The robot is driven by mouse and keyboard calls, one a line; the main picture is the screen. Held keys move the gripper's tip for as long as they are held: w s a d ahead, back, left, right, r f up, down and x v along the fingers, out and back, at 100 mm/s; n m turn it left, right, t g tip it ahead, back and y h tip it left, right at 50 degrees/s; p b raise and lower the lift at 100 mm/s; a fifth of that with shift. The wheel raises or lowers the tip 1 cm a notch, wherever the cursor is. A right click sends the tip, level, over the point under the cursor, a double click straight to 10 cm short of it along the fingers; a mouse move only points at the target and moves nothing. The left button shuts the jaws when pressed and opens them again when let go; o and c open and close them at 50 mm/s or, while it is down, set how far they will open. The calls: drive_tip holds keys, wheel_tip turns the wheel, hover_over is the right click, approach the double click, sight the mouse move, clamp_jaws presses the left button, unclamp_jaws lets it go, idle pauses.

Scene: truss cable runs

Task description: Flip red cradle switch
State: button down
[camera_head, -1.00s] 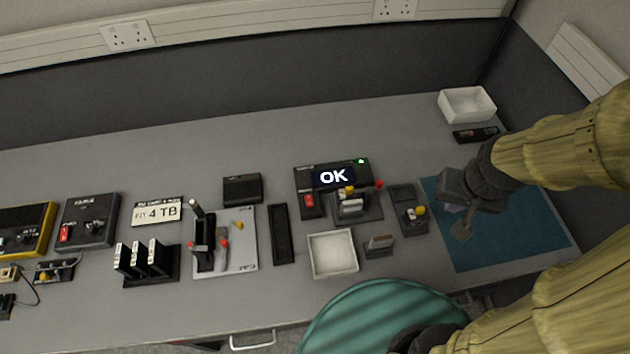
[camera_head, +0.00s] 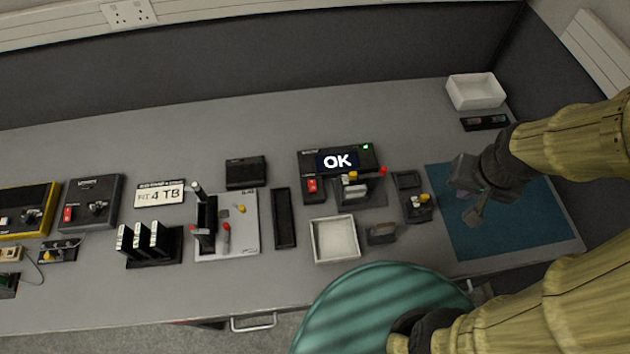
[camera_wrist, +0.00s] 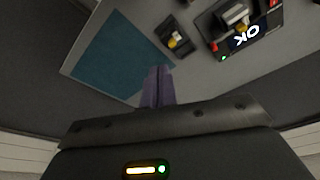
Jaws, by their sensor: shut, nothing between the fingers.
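A black unit with a lit "OK" display (camera_head: 337,161) and a green light stands at mid table. A red switch (camera_head: 312,185) sits on its front left, and beside it is a cradle-like holder (camera_head: 354,192) with a yellow part and a red knob (camera_head: 383,171) at its right. Another red switch (camera_head: 68,213) is on a black box at the far left. I cannot tell which red part is the cradle switch. My gripper (camera_head: 475,216) is shut and empty above the blue mat, right of the unit. In the wrist view its closed fingers (camera_wrist: 158,88) point towards the table, apart from the unit.
The blue mat (camera_head: 545,220) is bare. A small black holder with yellow parts (camera_head: 417,203) stands between mat and unit. A white tray (camera_head: 335,238), a white bin (camera_head: 476,91) and several drives in a rack (camera_head: 143,241) stand around.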

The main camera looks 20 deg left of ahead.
drive_tip(key=w+a+f+n+g+p, duration=0.1)
drive_tip(key=w+a+f+p, duration=0.1)
drive_tip(key=w+a, duration=0.35)
drive_tip(key=w+a+f+n+g+p, duration=0.1)
drive_tip(key=w+a+n, duration=0.1)
drive_tip(key=a, duration=0.7)
drive_tip(key=a+f+n, duration=0.1)
drive_tip(key=a+f, duration=0.2)
drive_tip(key=a, duration=0.3)
drive_tip(key=s+a+f+n+p, duration=0.1)
drive_tip(key=a+f, duration=0.1)
drive_tip(key=a, duration=0.4)
drive_tip(key=s+a+f+g+p, duration=0.1)
drive_tip(key=a+f, duration=0.2)
drive_tip(key=a, duration=0.4)
drive_tip(key=shift+s+f+n, duration=0.2)
drive_tip(key=shift+f+n, duration=0.15)
drive_tip(key=shift+n, duration=0.05)
drive_tip(key=shift+s, duration=0.1)
